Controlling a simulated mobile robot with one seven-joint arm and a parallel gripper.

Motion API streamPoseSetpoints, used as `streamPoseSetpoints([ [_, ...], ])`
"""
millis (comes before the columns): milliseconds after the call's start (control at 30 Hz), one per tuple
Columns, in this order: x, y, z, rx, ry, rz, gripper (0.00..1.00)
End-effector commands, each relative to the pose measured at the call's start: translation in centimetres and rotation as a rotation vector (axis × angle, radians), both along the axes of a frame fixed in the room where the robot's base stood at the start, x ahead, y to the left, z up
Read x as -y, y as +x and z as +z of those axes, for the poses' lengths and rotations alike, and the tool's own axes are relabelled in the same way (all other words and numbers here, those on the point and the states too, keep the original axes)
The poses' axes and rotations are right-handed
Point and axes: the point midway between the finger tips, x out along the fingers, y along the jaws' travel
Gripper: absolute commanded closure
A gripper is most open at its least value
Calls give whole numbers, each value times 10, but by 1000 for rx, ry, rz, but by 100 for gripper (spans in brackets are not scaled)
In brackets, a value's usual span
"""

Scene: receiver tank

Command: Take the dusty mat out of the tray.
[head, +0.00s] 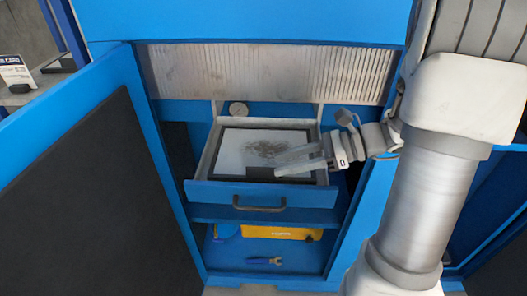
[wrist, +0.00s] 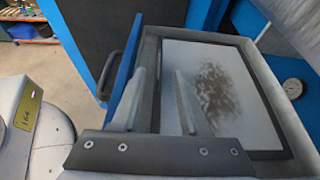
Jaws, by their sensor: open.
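The tray (head: 222,196) is a drawer with a blue front and grey walls, pulled out of the blue cabinet. The mat (head: 232,150) lies flat in it, pale with a brown-grey dust patch in the middle and a dark border. A dark tab or notch (head: 259,172) shows at its front edge. My gripper (head: 278,165) is open and empty, reaching in from the right over the mat's front part. In the wrist view, the fingers (wrist: 158,74) straddle the mat's dark front border; one is near the tray's front wall, the other over the pale mat (wrist: 243,125). Contact cannot be told.
A bar handle (head: 259,204) is on the tray front. An open blue door (head: 90,120) stands left. A round gauge (head: 238,108) is behind the tray, under a ribbed metal panel (head: 270,72). The shelf below holds a yellow case (head: 285,233) and a blue-handled tool (head: 265,261).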

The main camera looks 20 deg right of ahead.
Motion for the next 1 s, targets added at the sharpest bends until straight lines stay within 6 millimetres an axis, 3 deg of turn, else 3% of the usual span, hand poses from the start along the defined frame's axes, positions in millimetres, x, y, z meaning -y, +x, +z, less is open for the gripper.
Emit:
streamPoseSetpoints([
  [167,-10,3,-4,-2,0,1,56],
  [500,-51,14,-18,-1,0,3,56],
  [767,-55,16,-21,0,-1,0,56],
  [867,-55,16,-21,0,0,0,69],
  [1000,-54,16,-21,0,0,0,94],
])
